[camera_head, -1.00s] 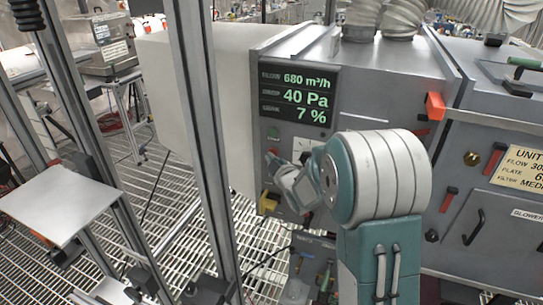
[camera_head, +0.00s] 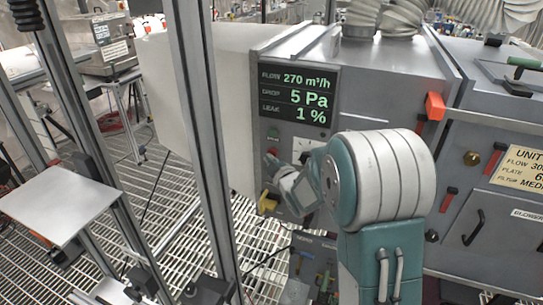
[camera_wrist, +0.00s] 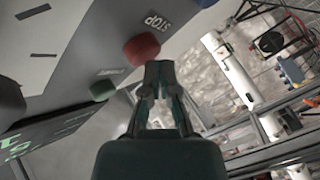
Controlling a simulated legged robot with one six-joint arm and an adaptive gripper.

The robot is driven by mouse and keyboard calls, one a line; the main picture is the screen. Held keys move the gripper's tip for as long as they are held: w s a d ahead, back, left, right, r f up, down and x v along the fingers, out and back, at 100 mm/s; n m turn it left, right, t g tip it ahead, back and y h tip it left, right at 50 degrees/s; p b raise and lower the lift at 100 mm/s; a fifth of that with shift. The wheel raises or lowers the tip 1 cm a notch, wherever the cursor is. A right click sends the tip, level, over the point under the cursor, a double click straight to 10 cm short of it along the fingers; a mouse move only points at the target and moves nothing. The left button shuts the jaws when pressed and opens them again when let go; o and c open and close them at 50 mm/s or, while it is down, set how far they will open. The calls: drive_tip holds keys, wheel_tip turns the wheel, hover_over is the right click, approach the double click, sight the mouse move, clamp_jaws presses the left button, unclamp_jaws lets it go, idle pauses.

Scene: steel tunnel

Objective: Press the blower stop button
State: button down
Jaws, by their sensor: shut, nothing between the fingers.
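The red stop button (camera_wrist: 142,49) shows in the wrist view on the grey panel, beside the printed STOP label (camera_wrist: 158,20). A green button (camera_wrist: 103,90) sits on the same panel, and it also shows in the head view (camera_head: 273,133). My gripper (camera_wrist: 158,68) is shut and empty. Its fingertips are right beside the red button; whether they touch it I cannot tell. In the head view my arm partly covers the panel below the display. The display (camera_head: 298,95) reads flow 270 m³/h, drop 5 Pa, leak 1 %.
A yellow handle (camera_head: 267,203) sits low on the panel's front. An upright metal post (camera_head: 212,150) stands left of the cabinet. A red-orange block (camera_head: 435,106) juts from the cabinet's right.

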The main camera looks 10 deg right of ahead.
drive_tip(key=s+a, duration=0.1)
drive_tip(key=s, duration=0.1)
drive_tip(key=s+a, duration=0.2)
drive_tip(key=shift+s+a, duration=0.15)
drive_tip(key=shift+s, duration=0.05)
idle(0.6)
drive_tip(key=s+d+r+m+g+h, duration=0.25)
drive_tip(key=s+r+m+g, duration=0.3)
drive_tip(key=s, duration=0.65)
drive_tip(key=s+a+m+g, duration=0.1)
drive_tip(key=s+m+g, duration=0.5)
drive_tip(key=s, duration=1.5)
drive_tip(key=shift+s+r, duration=0.3)
drive_tip(key=shift+s, duration=0.1)
drive_tip(key=shift+a+h, duration=0.1)
drive_tip(key=shift+h, duration=0.15)
